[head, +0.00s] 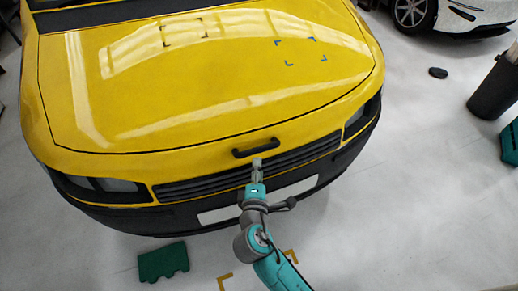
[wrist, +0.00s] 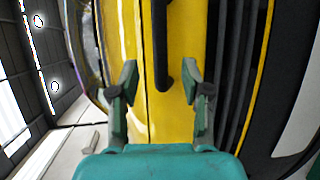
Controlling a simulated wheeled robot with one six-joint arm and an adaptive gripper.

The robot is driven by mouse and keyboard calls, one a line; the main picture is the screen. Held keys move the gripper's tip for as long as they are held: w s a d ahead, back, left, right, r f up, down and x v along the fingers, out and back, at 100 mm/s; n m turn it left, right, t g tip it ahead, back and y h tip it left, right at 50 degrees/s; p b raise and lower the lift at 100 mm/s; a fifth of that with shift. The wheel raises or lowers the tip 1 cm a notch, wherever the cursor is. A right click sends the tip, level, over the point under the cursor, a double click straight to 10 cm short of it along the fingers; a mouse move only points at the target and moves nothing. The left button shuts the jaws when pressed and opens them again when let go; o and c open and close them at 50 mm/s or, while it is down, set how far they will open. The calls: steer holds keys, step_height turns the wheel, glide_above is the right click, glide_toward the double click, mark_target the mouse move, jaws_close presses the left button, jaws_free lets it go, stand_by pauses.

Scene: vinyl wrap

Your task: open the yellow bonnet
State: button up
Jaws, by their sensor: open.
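The yellow bonnet (head: 220,80) of a yellow vehicle is closed in the head view. A black handle (head: 255,148) sits at its front edge, above the dark grille (head: 215,184). My gripper (head: 257,163) is just below the handle, in front of the grille. In the wrist view my gripper (wrist: 160,78) is open, with its two fingers apart. The handle (wrist: 160,45) shows there as a dark bar between and just beyond the fingertips, against the yellow bodywork. I see no contact between the fingers and the handle.
A green block (head: 163,262) lies on the floor at front left. A dark bin (head: 495,90) and a white car (head: 460,15) stand at the right. The floor right of the vehicle is mostly clear.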

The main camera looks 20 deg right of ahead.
mark_target(259, 152)
steer(key=x, duration=0.9)
steer(key=shift+w+d+f, duration=0.1)
steer(key=shift+w+f, duration=0.05)
steer(key=shift+w, duration=0.05)
jaws_close()
